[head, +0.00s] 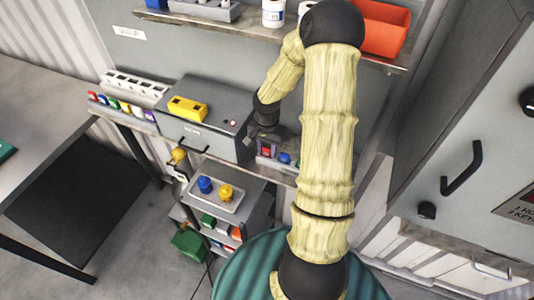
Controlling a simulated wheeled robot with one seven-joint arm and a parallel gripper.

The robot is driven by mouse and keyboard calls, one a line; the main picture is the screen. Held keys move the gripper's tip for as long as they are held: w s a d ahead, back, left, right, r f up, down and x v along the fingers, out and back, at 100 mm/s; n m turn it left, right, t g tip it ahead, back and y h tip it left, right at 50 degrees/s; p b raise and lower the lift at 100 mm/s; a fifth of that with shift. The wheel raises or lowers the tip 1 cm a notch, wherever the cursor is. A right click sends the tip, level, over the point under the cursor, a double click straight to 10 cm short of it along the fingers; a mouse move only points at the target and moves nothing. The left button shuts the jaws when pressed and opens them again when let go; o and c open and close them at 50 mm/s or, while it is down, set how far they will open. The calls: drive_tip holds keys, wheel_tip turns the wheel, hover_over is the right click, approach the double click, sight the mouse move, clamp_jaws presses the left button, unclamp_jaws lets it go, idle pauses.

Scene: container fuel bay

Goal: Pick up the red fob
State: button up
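A small red piece (266,152), which may be the red fob, sits in a grey holder on the shelf at picture centre. A blue piece (284,158) stands to its right. Another small red piece (92,97) is in the row of coloured items at the left, too small to tell what it is. My gripper (257,134) is dark and small, just above and left of the red piece in the holder. Its fingers are hard to make out, and I cannot tell if they touch anything.
A grey box (205,125) with a yellow block (187,108) on top stands left of my gripper. A tray (231,204) with blue and yellow knobs is below. An upper shelf (225,19) holds white jars and an orange bin (384,30). A grey cabinet (455,130) is right.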

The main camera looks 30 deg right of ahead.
sight(268, 150)
drive_tip(key=shift+c, duration=1.4)
drive_tip(key=shift+r, duration=0.1)
drive_tip(key=shift+w+r+b, duration=0.15)
drive_tip(key=shift+r+b, duration=0.15)
drive_tip(key=shift+r, duration=0.15)
drive_tip(key=shift+s+r+b, duration=0.3)
drive_tip(key=shift+r, duration=0.3)
drive_tip(key=shift+s+r+b, duration=0.25)
drive_tip(key=shift+r+b, duration=0.05)
drive_tip(key=shift+r, duration=0.25)
drive_tip(key=s+a+b, duration=0.4)
drive_tip(key=s+b, duration=0.3)
drive_tip(key=s, duration=0.9)
drive_tip(key=shift+s+b, duration=0.4)
drive_tip(key=shift+r, duration=0.1)
